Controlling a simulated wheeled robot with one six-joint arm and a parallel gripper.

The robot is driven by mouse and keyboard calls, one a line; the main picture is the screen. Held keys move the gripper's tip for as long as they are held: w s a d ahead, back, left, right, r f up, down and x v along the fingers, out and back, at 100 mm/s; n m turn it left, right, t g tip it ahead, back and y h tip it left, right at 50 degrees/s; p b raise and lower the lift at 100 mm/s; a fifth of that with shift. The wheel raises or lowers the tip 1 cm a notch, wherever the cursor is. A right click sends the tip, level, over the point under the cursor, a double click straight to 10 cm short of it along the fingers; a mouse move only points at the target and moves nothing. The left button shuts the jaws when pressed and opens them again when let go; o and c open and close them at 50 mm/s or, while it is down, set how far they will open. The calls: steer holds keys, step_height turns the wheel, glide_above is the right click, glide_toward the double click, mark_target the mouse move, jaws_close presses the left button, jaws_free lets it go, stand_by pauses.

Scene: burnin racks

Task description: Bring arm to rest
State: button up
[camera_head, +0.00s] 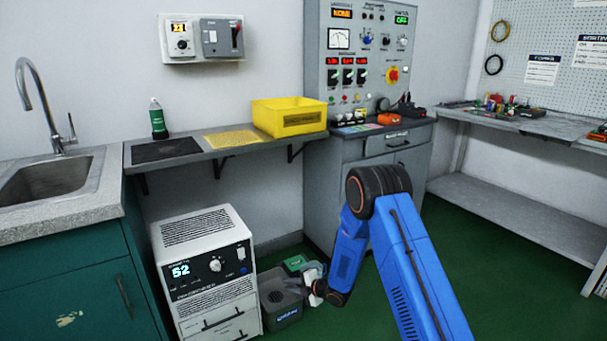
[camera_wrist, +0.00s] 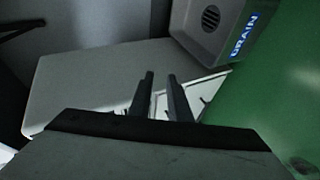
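My blue arm (camera_head: 405,265) reaches down and bends at a dark elbow joint. Its end hangs low, just right of a grey bin on the floor. My gripper (camera_head: 311,283) is small and partly hidden there. In the wrist view my gripper (camera_wrist: 160,78) shows two dark fingers with a gap between them and nothing held. Beyond the fingers is a pale surface.
The grey bin (camera_head: 281,305) with blue lettering stands beside a white unit (camera_head: 206,270) showing 52. It also shows in the wrist view (camera_wrist: 195,22). A shelf (camera_head: 215,152), a control cabinet (camera_head: 385,160) and a right bench (camera_head: 520,122) surround open green floor.

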steer(key=w+d+r+m+t+h, duration=0.1)
steer(key=d+r+m+h, duration=0.15)
steer(key=d+r, duration=0.5)
steer(key=d+r+m+t+h, duration=0.1)
steer(key=d+r+m+h, duration=0.3)
steer(key=r, duration=0.6)
steer(key=s+d+r+m+h, duration=0.1)
steer(key=s+d+r+m, duration=0.2)
steer(key=s+d+r, duration=0.4)
steer(key=s+d+r+m+h, duration=0.2)
steer(key=s+d+r+m, duration=0.2)
steer(key=d+r, duration=0.4)
steer(key=s+d+r+m+g, duration=0.1)
steer(key=s+d+r+m, duration=0.25)
steer(key=s+r, duration=0.4)
steer(key=s+d+m+g, duration=0.1)
steer(key=s+m, duration=0.2)
steer(key=s, duration=0.8)
steer(key=s+d+m+g, duration=0.1)
steer(key=s+d+m, duration=0.1)
steer(key=s, duration=1)
steer(key=s+d+r+m+g, duration=0.1)
steer(key=s+m, duration=0.3)
steer(key=s, duration=0.7)
steer(key=shift+s+d+g+h, duration=0.15)
steer(key=shift+d+g+h, duration=0.15)
steer(key=shift+h, duration=0.05)
